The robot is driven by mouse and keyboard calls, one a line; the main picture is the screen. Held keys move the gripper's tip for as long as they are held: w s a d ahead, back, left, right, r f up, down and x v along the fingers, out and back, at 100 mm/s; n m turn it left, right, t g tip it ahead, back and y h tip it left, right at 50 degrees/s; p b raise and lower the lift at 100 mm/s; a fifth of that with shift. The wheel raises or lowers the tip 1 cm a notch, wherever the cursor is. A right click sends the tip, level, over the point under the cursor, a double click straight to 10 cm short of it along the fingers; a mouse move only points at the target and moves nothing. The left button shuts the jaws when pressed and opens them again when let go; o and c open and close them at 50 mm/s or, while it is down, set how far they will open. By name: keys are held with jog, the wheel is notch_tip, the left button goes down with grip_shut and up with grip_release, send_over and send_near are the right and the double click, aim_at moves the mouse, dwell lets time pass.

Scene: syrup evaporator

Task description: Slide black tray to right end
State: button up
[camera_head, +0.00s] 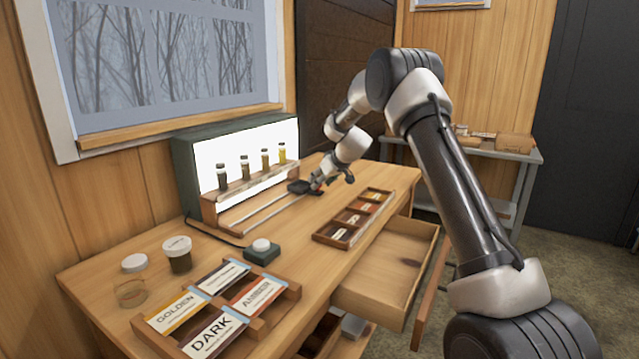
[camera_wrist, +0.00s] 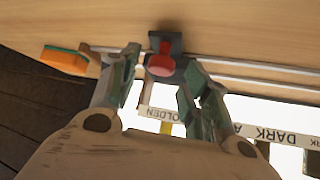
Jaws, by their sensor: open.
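The small black tray (camera_head: 299,187) sits on two pale metal rails (camera_head: 262,211) in front of the lit box, near the far right end of the rails. In the wrist view the dark tray (camera_wrist: 168,40) carries a red knob (camera_wrist: 160,64). My gripper (camera_head: 318,187) is down at the tray. In the wrist view my gripper (camera_wrist: 161,66) is open, with one finger on each side of the red knob. I cannot tell whether either finger touches it.
A light box (camera_head: 186,172) with several sample bottles stands behind the rails. A compartment tray (camera_head: 320,236) lies in front, above an open drawer (camera_head: 385,265). Label cards, jars and a button box (camera_head: 262,252) are nearer. An orange-green block (camera_wrist: 65,60) lies by the rail end.

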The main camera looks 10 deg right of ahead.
jog(key=shift+x, duration=0.75)
